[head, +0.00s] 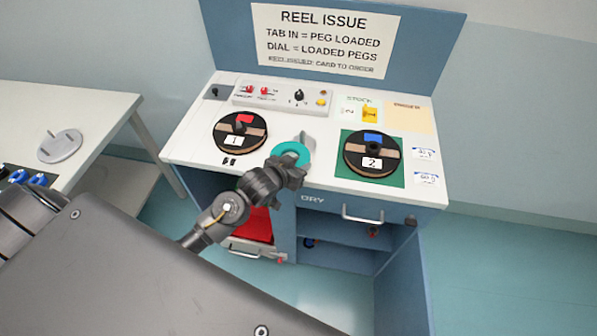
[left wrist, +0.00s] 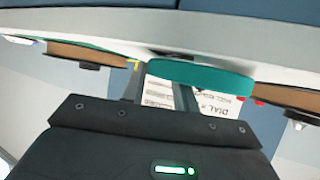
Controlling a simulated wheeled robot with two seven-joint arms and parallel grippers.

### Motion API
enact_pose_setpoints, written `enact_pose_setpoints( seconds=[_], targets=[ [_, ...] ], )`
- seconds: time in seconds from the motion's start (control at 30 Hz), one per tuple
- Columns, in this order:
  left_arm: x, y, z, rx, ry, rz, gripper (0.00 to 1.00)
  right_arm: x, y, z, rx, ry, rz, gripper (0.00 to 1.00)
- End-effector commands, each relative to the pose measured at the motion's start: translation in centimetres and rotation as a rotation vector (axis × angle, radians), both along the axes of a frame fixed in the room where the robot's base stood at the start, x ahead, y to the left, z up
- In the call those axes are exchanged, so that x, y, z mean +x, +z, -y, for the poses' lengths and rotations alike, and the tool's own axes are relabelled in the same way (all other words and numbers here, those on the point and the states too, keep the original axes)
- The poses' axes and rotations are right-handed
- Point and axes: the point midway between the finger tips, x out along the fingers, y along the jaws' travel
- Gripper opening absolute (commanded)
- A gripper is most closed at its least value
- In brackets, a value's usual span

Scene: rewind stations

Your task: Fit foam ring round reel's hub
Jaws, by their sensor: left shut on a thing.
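My left gripper (head: 292,164) is shut on a teal foam ring (head: 291,154). It holds the ring over the middle of the counter, between the two reels. The ring also shows edge-on in the left wrist view (left wrist: 200,74). Reel 1 (head: 240,132) lies flat at the left, with a red block on top and a dark hub. Reel 2 (head: 372,153) lies at the right on a green mat (head: 394,181), with a blue block and a dark hub. The ring is apart from both hubs. My right gripper is not in view.
A control box (head: 284,95) with knobs stands behind the reels, below the "REEL ISSUE" sign (head: 318,40). White cards (head: 425,154) lie at the right. Open shelves and a red bin (head: 254,226) are below. A side table (head: 95,118) stands at the left.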

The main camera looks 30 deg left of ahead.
Motion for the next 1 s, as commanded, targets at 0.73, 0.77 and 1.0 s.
enact_pose_setpoints(
  seconds=[0.73, 0.77, 1.0],
  targets=[
    [-0.01, -0.68, 0.04, 0.0, -0.001, 0.001, 0.51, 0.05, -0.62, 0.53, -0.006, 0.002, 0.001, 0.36],
    [0.0, -0.68, 0.04, 0.0, -0.001, 0.001, 0.51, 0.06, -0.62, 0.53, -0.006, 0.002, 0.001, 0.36],
    [-0.32, -0.18, 0.01, 0.0, -0.001, 0.002, 0.51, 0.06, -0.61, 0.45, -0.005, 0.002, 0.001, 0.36]
  ],
)
